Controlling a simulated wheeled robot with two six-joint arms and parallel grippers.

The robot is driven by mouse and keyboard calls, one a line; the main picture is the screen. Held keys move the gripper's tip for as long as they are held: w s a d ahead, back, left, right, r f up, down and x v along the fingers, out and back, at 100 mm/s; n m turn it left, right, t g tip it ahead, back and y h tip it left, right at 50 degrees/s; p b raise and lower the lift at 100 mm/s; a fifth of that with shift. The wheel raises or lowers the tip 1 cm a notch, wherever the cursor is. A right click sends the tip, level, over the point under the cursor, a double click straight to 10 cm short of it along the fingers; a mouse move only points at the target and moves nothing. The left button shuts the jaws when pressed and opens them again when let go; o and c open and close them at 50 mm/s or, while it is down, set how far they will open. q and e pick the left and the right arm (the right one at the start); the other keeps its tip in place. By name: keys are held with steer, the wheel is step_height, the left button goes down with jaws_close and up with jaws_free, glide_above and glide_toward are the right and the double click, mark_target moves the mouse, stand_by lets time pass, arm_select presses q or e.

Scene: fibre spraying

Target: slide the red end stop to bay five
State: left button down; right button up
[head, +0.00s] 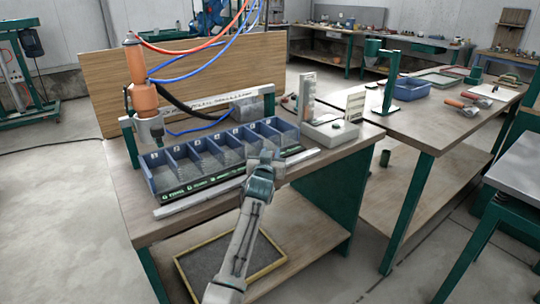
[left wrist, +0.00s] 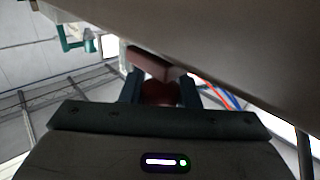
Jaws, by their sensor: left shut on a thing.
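The red end stop (left wrist: 150,65) shows as a dull red block between the fingers of my left gripper (left wrist: 161,84) in the left wrist view. The gripper is shut on it. In the head view my left gripper (head: 264,153) is at the front of the blue bay row (head: 149,184), towards its right end, and hides the end stop. A pale rail (head: 178,207) runs along the table in front of the bays. The bay labels are too small to read surely. My right gripper is in neither view.
An orange spray tool (head: 143,97) with hoses hangs above the left end of the bays. A grey-white device (head: 330,132) stands just right of the row on the wooden table (head: 140,228). A yellow-edged mat (head: 186,273) lies on the shelf below.

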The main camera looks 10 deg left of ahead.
arm_select(q)
steer(key=c, duration=1.1)
jaws_free()
steer(key=shift+s+f, duration=0.1)
steer(key=shift+s, duration=0.35)
steer(key=s, duration=1)
steer(key=shift+d+b, duration=0.3)
steer(key=shift+d, duration=0.1)
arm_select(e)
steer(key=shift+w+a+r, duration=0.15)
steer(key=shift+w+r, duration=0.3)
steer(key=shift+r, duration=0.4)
